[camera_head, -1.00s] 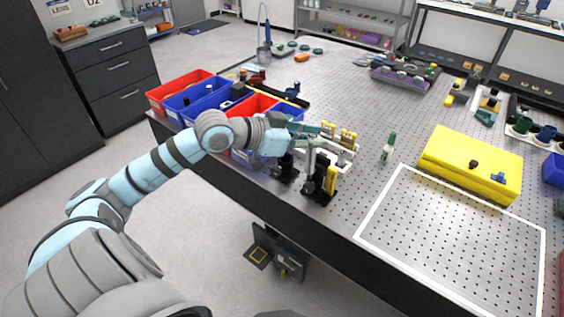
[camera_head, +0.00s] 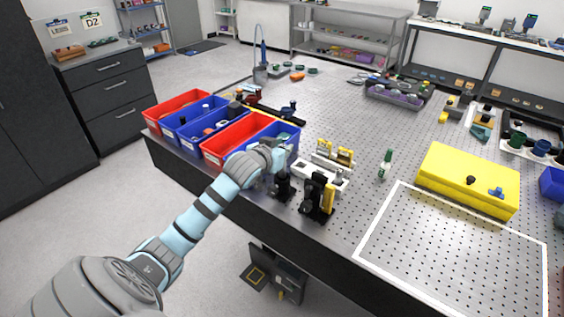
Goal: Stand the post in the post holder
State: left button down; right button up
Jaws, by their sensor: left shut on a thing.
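My left gripper (camera_head: 272,158) is above the near edge of the bench, beside the front blue bin. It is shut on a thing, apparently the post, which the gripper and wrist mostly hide. Two black upright mounts stand just right of it: a smaller one (camera_head: 283,187) close beside the gripper, and a taller one with a yellow part (camera_head: 319,195). I cannot tell for sure which is the post holder. My right gripper is not in view.
Red and blue bins (camera_head: 232,138) line the left edge. A white rack with yellow parts (camera_head: 322,172) stands behind the mounts. A green upright piece (camera_head: 386,163) and a yellow case (camera_head: 468,180) are further right. The white-outlined area (camera_head: 450,245) is clear.

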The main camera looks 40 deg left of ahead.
aim_at(282, 177)
pick_arm(q)
notch_tip(282, 177, down, 3)
jog(key=shift+d+f, duration=0.1)
jog(key=shift+f, duration=0.35)
jog(key=c, duration=1.5)
grip_release()
jog(key=shift+s, duration=0.1)
jog(key=shift+o, duration=0.2)
